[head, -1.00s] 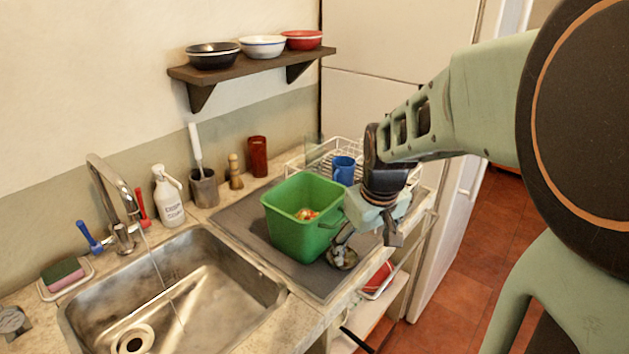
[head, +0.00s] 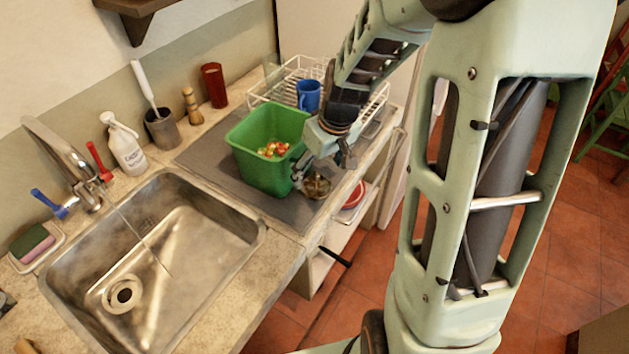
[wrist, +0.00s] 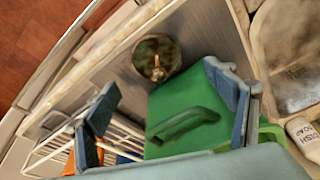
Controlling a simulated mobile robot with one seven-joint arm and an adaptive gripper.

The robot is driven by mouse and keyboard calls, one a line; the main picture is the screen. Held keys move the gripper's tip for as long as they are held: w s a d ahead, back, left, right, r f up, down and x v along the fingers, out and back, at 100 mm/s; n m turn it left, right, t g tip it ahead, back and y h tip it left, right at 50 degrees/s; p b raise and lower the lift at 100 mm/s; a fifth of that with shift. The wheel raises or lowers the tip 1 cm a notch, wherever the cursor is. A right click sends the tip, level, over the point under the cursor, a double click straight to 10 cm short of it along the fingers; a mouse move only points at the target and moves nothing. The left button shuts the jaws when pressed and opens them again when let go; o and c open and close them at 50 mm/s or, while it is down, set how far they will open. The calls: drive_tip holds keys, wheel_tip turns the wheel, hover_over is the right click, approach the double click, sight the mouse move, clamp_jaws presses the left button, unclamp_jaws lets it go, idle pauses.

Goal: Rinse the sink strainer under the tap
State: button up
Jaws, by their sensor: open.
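The sink strainer (head: 316,187), a small round dark metal cup, sits on the grey drainboard mat beside the green bin. In the wrist view the strainer (wrist: 157,58) shows a pale knob in its middle and dark contents. My gripper (head: 325,165) is open just above the strainer, by the bin's right side. In the wrist view its fingers (wrist: 170,98) are wide apart, with the strainer ahead of them and not gripped. The silver tap (head: 62,158) runs a thin stream into the steel sink (head: 205,220). The drain (head: 123,292) is uncovered.
The green bin (head: 255,168), holding food scraps, stands close beside my gripper. A wire rack (head: 275,92) with a blue mug (head: 308,95) is behind. A soap bottle (head: 125,148) and a brush holder (head: 162,130) line the wall. The counter drops off at the right.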

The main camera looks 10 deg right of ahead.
sight(317, 174)
drive_tip(key=shift+p+x, duration=0.3)
drive_tip(key=shift+x, duration=2.45)
drive_tip(key=shift+d, duration=0.15)
drive_tip(key=c, duration=1.4)
drive_tip(key=shift+o, duration=0.2)
drive_tip(key=shift+w+r, duration=0.1)
drive_tip(key=shift+r, duration=0.05)
